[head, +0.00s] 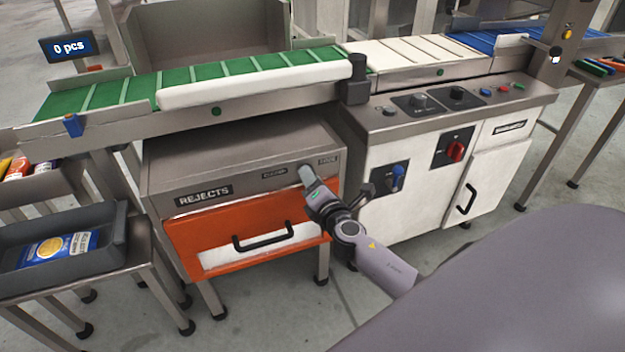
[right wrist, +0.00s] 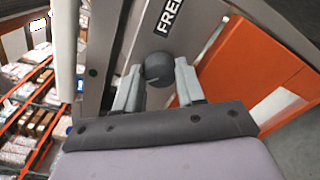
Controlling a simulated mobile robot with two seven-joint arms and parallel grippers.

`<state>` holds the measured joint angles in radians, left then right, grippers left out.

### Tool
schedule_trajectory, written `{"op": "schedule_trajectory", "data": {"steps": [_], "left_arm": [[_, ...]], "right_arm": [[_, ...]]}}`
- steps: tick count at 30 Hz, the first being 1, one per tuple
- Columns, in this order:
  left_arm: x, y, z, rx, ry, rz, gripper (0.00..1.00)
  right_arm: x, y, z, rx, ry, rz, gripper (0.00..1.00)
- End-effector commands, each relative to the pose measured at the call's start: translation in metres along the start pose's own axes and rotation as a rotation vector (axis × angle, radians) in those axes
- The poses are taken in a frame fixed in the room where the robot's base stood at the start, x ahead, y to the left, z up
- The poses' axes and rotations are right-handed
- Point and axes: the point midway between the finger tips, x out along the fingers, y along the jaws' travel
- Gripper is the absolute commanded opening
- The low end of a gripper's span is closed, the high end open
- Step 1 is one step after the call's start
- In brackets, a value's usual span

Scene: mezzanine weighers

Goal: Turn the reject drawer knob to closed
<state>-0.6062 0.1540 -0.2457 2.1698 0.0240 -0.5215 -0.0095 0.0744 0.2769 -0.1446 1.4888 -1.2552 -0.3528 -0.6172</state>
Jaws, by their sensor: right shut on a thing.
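The rejects cabinet (head: 230,158) stands under the green conveyor, with an orange drawer (head: 185,243) below its REJECTS label. My right gripper (head: 307,175) is at the right end of the cabinet's front strip, between small labels, and hides the knob there. In the right wrist view the dark round knob (right wrist: 160,68) sits between the two fingers of the gripper (right wrist: 157,80), which is shut on it. A label starting "FRE" shows beside the knob; the rest of it is cut off or hidden. The orange drawer also shows there (right wrist: 240,75). My left gripper is not in view.
A white cabinet (head: 410,205) with blue and red rotary switches stands right of the rejects cabinet. The green belt (head: 110,92) runs above. A grey tray (head: 112,238) with a blue and yellow pack is at the left. Floor in front is free.

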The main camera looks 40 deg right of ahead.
Motion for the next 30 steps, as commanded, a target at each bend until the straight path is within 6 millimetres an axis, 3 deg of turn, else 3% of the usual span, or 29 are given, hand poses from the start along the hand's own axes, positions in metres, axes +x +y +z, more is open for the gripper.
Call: {"op": "schedule_trajectory", "data": {"steps": [1,2,3,4,15,30], "left_arm": [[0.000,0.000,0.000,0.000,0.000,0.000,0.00],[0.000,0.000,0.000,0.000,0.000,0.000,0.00],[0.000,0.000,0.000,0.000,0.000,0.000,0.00],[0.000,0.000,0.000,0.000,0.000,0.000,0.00],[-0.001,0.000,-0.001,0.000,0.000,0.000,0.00],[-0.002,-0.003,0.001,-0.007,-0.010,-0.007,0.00]], "right_arm": [[0.000,-0.001,-0.001,-0.004,0.001,-0.001,0.08],[0.000,-0.001,-0.001,-0.004,0.001,-0.001,0.48],[0.000,-0.001,-0.001,-0.003,0.001,-0.001,0.61],[0.000,-0.001,-0.001,-0.003,0.001,-0.001,0.64],[-0.005,0.000,0.000,-0.001,0.001,0.000,0.64],[-0.065,-0.001,-0.001,-0.001,0.002,-0.002,0.64]]}}
